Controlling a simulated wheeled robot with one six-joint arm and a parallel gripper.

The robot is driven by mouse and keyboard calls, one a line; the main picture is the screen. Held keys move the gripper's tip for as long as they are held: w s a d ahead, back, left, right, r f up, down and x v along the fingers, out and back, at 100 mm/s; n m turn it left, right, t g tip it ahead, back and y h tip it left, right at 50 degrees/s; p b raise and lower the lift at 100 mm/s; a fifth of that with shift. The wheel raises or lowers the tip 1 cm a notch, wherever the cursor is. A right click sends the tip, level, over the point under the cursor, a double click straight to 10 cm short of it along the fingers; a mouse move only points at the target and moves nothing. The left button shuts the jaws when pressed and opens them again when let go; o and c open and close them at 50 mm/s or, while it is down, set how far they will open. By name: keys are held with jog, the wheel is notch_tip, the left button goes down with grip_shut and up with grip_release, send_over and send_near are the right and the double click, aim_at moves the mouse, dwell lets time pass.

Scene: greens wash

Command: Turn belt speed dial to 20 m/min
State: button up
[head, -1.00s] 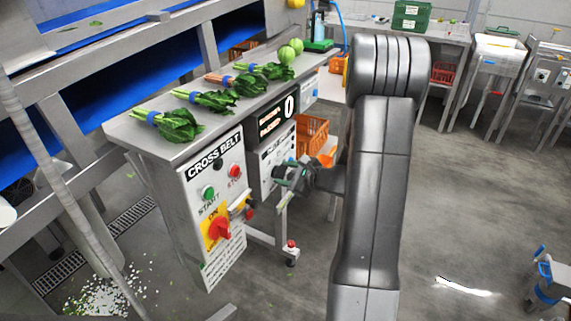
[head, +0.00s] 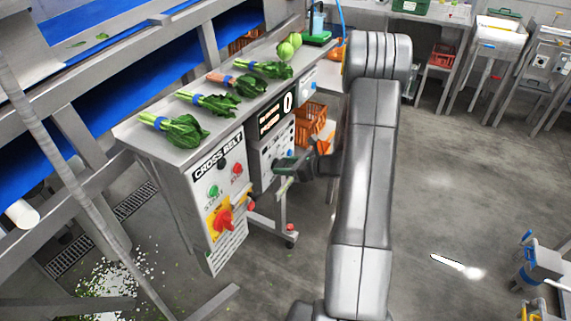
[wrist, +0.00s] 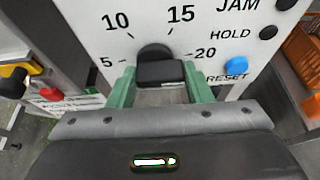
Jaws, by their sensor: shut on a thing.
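The belt speed dial (wrist: 155,66) is a black knob on a white panel, in the wrist view. Printed numbers 5, 10, 15 and 20 run round it from left to right. The 20 mark (wrist: 206,53) is at its right. My gripper (wrist: 160,84) has its green fingers on either side of the knob and is shut on it. I cannot make out a pointer line on the knob. In the head view my gripper (head: 291,166) is at the panel beside the cross belt box and hides the dial.
Blue RESET button (wrist: 235,65) and black HOLD button (wrist: 268,32) sit close right of the dial. The cross belt box (head: 219,205) with its red switch (head: 222,221) stands to the left. A display (head: 276,115) reads 0. Bunched greens (head: 175,126) lie on the steel top above.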

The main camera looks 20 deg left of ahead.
dwell(0.3)
jog(key=o, duration=1)
jog(key=v, duration=1.4)
jog(key=shift+a, duration=0.1)
jog(key=x, duration=1.3)
jog(key=shift+a+f, duration=0.2)
jog(key=shift+a, duration=0.15)
